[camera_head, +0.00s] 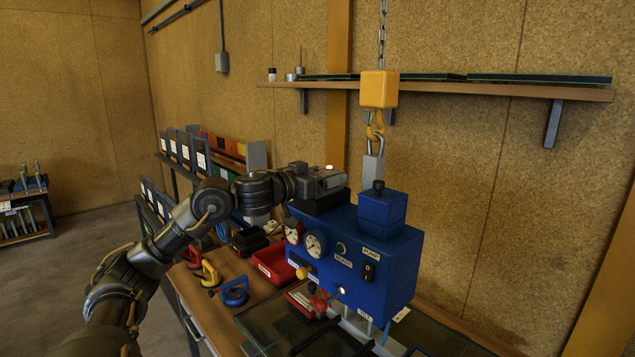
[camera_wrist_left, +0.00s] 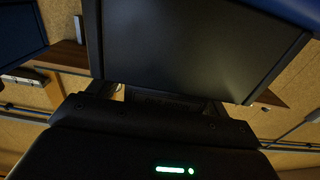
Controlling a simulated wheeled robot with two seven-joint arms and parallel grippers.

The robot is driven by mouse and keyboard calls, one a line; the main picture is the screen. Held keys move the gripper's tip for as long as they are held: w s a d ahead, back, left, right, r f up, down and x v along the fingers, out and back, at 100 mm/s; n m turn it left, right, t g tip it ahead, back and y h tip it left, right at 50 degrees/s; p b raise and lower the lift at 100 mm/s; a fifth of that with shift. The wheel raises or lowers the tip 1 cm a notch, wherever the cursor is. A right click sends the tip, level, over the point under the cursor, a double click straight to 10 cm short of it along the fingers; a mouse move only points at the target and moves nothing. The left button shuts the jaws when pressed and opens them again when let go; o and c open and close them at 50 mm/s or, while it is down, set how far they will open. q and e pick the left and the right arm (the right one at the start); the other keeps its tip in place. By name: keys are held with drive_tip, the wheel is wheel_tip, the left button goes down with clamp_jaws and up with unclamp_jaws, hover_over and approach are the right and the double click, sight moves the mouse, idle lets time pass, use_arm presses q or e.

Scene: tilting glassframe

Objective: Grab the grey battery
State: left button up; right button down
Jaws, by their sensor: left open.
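A dark grey to black block (camera_head: 320,202), which looks like the grey battery, sits on the top left of the blue control box (camera_head: 355,262). In the left wrist view a dark grey block (camera_wrist_left: 190,45) fills much of the upper middle, very close to the gripper. My left gripper (camera_head: 325,181) is open, right at the top of the dark block. Its fingers are hard to make out, and I cannot tell whether they touch the block. My right gripper is not in view.
A blue block with a black knob (camera_head: 380,210) stands on the box's right. A yellow hoist block (camera_head: 379,90) with a hook hangs above it. The bench (camera_head: 235,268) holds a red tray (camera_head: 273,262), black blocks (camera_head: 249,240) and suction cups (camera_head: 234,292). A wall shelf (camera_head: 435,88) is behind.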

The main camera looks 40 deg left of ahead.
use_arm(q)
drive_tip(key=shift+s+a, duration=0.1)
drive_tip(key=shift+a, duration=0.05)
drive_tip(key=shift+c, duration=0.7)
drive_tip(key=c, duration=1.4)
drive_tip(key=shift+r, duration=0.1)
drive_tip(key=shift+r+p, duration=0.55)
drive_tip(key=shift+r, duration=4.4)
